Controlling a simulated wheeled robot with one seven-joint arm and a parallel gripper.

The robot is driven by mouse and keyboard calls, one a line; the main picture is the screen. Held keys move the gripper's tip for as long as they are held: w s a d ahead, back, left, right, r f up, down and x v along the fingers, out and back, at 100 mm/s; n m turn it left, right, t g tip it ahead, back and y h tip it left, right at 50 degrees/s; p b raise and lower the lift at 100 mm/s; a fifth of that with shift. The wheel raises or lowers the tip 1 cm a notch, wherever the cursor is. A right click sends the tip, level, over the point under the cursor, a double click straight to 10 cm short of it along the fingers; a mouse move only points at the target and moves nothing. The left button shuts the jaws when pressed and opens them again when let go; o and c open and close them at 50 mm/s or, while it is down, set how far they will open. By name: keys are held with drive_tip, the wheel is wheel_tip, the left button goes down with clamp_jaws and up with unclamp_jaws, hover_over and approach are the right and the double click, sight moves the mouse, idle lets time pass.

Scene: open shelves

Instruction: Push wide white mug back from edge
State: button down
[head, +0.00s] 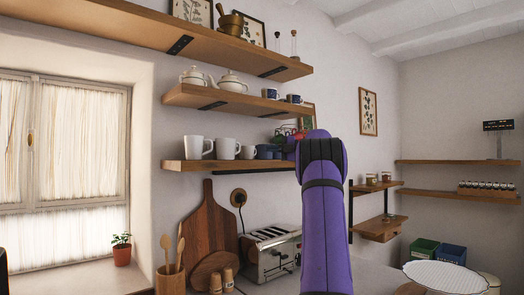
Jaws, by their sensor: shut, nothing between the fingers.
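I cannot tell for certain which is the wide mug. My purple arm rises in front of the shelf's right end. My gripper (286,139) shows only in part, left of the wrist, near that end. It is shut and empty, right of the white mugs.
A shelf above holds white lidded pots (232,82) and small blue cups (271,94). Below are a cutting board (209,225) and a toaster (269,255).

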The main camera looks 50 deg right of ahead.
sight(233, 154)
drive_tip(key=s+a+f+m+t+h, duration=0.2)
drive_tip(key=a+h, duration=0.1)
drive_tip(key=a, duration=0.3)
drive_tip(key=x, duration=0.4)
drive_tip(key=d+x, duration=0.1)
drive_tip(key=x, duration=0.3)
drive_tip(key=d+x, duration=0.1)
drive_tip(key=x, duration=0.3)
drive_tip(key=shift+w+f, duration=0.35)
drive_tip(key=shift+w, duration=0.25)
drive_tip(key=shift+w+d+r, duration=0.1)
drive_tip(key=shift+w+d, duration=0.1)
drive_tip(key=shift+w, duration=0.2)
drive_tip(key=shift+w+d, duration=0.15)
drive_tip(key=shift+w, duration=0.25)
drive_tip(key=shift+w+d, duration=0.3)
drive_tip(key=shift+w, duration=0.25)
drive_tip(key=shift+w+d, duration=0.3)
drive_tip(key=shift+w, duration=0.25)
drive_tip(key=shift+s, duration=0.1)
